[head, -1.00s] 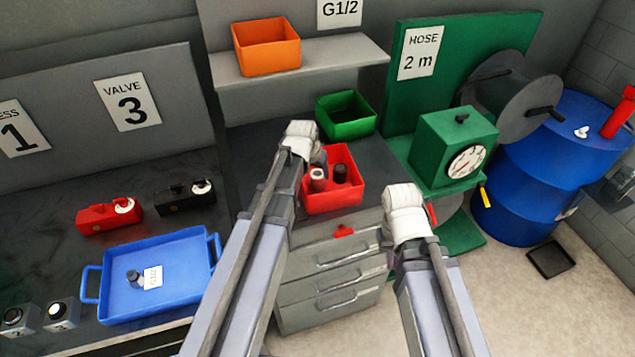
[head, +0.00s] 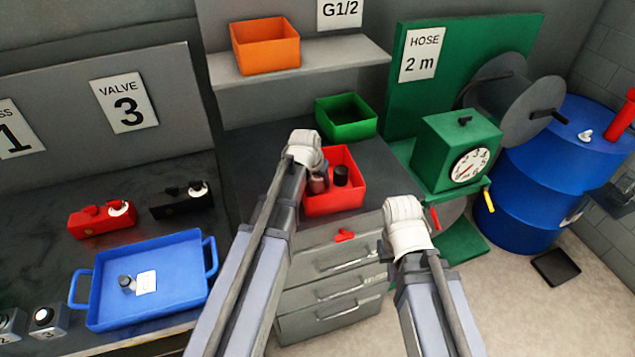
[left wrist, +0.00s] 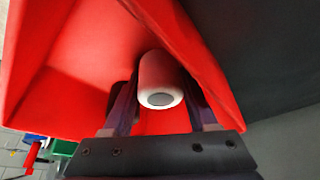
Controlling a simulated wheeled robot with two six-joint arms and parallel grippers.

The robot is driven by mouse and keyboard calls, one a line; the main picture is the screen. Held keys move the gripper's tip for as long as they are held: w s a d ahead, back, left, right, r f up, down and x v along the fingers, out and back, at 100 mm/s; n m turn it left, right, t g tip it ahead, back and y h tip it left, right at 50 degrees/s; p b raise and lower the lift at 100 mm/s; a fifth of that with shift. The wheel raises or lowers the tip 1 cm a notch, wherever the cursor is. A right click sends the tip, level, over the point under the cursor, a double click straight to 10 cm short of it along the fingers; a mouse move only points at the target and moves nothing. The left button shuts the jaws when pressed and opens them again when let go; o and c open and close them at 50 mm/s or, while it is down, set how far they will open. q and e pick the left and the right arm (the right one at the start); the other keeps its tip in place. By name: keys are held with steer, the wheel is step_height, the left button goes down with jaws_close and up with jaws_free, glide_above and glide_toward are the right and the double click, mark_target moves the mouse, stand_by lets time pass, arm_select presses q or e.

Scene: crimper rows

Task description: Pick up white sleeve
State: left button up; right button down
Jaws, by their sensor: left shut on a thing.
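The white sleeve (left wrist: 158,76) sits upright between the two fingers of my left gripper (left wrist: 160,105) in the left wrist view. The fingers are shut on it. In the head view my left gripper (head: 316,172) reaches down into the red bin (head: 337,207) and partly hides the sleeve (head: 319,186). The sleeve is still inside the bin; I cannot tell whether it touches the floor. A dark sleeve (head: 341,175) stands beside it. My right arm ends in front of the drawers, at the right of the bin; its fingers are hidden.
A green bin (head: 346,127) stands behind the red bin, and an orange bin (head: 266,52) is on the shelf. A blue tray (head: 180,255) with a fitting and a tag lies at the left. A green gauge box (head: 440,148) is at the right.

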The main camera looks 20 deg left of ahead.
arm_select(q)
steer(key=c, duration=0.3)
steer(key=shift+r, duration=0.1)
step_height(320, 180, up, 10)
steer(key=p, duration=1)
